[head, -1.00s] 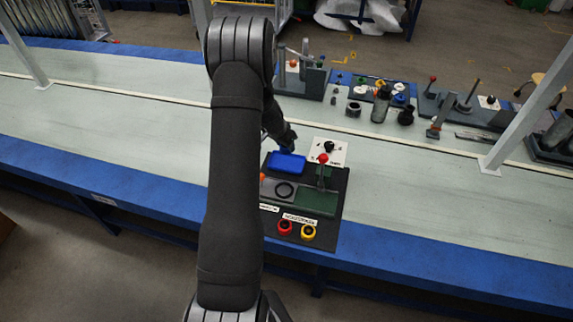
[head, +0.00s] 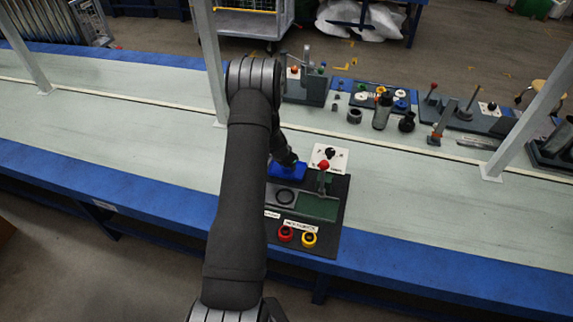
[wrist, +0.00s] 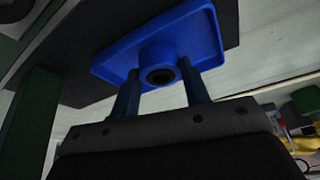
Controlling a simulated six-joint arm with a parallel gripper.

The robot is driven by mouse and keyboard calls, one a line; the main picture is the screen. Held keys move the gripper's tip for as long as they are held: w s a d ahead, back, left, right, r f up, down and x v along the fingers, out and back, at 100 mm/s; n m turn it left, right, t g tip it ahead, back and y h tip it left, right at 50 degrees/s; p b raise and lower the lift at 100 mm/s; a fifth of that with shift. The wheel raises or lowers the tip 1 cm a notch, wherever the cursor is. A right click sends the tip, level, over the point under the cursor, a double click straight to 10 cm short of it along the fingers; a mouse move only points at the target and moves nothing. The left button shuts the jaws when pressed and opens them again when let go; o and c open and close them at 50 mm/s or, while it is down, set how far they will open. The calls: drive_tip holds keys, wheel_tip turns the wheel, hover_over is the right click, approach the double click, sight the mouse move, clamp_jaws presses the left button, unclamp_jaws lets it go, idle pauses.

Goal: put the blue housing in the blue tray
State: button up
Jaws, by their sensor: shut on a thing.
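The blue tray (head: 285,172) is a shallow rectangle on the dark board on the bench, partly covered by my arm in the head view. In the wrist view the tray (wrist: 115,62) fills the upper middle, tilted in the picture. The blue housing (wrist: 158,49) is a short round piece with a dark hole. My gripper (wrist: 160,70) is shut on it, one finger on each side. It also shows over the tray in the head view (head: 289,162). Both pieces are the same blue, and I cannot tell if the housing touches the tray floor.
Several fixtures and parts (head: 380,108) stand along the back. The bench right of the board is clear.

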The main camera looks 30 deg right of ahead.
drive_tip(key=shift+f, duration=0.15)
drive_tip(key=o, duration=1)
drive_tip(key=v, duration=1.2)
drive_tip(key=shift+a, duration=0.1)
